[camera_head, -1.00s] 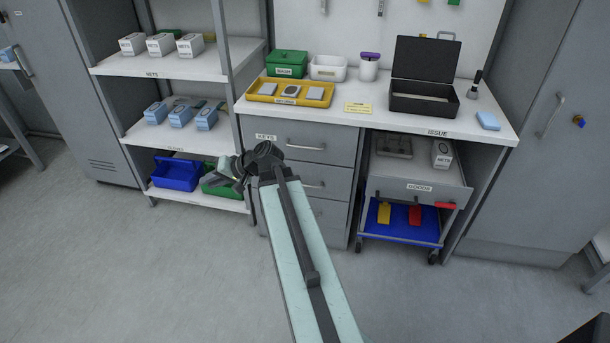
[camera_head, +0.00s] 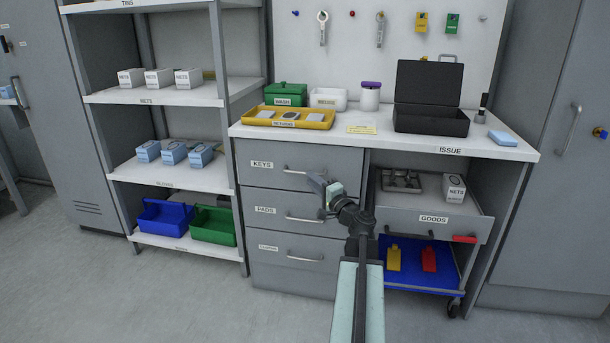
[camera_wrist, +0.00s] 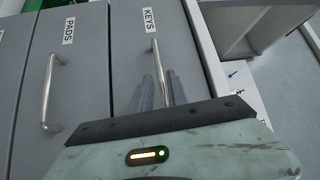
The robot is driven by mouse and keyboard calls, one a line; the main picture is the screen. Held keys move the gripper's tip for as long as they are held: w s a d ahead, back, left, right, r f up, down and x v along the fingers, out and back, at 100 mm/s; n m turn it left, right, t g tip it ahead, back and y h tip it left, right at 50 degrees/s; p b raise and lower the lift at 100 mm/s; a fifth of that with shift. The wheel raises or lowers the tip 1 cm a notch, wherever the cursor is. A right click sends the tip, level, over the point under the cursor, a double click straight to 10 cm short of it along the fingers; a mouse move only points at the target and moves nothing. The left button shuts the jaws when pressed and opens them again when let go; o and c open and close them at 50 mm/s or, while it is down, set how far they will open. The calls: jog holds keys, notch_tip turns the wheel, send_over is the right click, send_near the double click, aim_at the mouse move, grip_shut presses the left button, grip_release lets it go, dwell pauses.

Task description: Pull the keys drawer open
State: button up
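The keys drawer (camera_head: 268,173) is the top grey drawer of the three under the counter, and it is closed. Its metal bar handle (camera_head: 296,169) is partly hidden at its right end by my gripper (camera_head: 322,188), which is in front of it. In the wrist view the KEYS label (camera_wrist: 148,20) and the handle (camera_wrist: 156,60) show upright, the drawer front being turned sideways. My gripper's two ridged fingers (camera_wrist: 160,92) stand a little apart, with the handle seen in the gap between them. Whether they touch it I cannot tell.
The pads drawer (camera_head: 266,210) is directly below, also closed, with its own handle (camera_wrist: 48,92). The counter (camera_head: 360,140) overhangs above. Open floor lies in front.

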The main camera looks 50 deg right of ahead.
aim_at(304, 173)
jog(key=x, duration=0.5)
jog(key=shift+w+p, duration=0.3)
grip_shut()
dwell(0.4)
dwell(0.5)
